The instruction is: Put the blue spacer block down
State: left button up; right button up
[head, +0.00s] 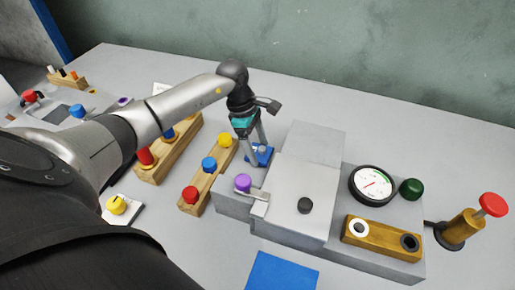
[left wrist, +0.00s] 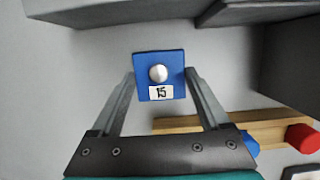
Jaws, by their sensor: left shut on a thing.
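The blue spacer block (left wrist: 172,60) has a silver knob on top and a white label reading 15. My left gripper (left wrist: 159,78) is shut on it, one finger at each side. In the head view the block (head: 261,155) is low beside the back left of the grey press (head: 301,195), with the left gripper (head: 256,148) above it. I cannot tell whether the block touches the table. My right gripper is in neither view.
A wooden rack (head: 194,194) with red, blue and yellow knobs stands left of the press. A purple knob (head: 243,183) is on the press's left side. A gauge (head: 373,185) and a red-topped post (head: 491,205) are to the right. A blue mat (head: 282,272) lies in front.

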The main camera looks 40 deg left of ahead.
pick_arm(q)
jog(key=shift+f, duration=0.3)
jog(key=shift+f, duration=0.2)
jog(key=o, duration=1.3)
jog(key=shift+o, duration=0.4)
jog(key=shift+r, duration=0.15)
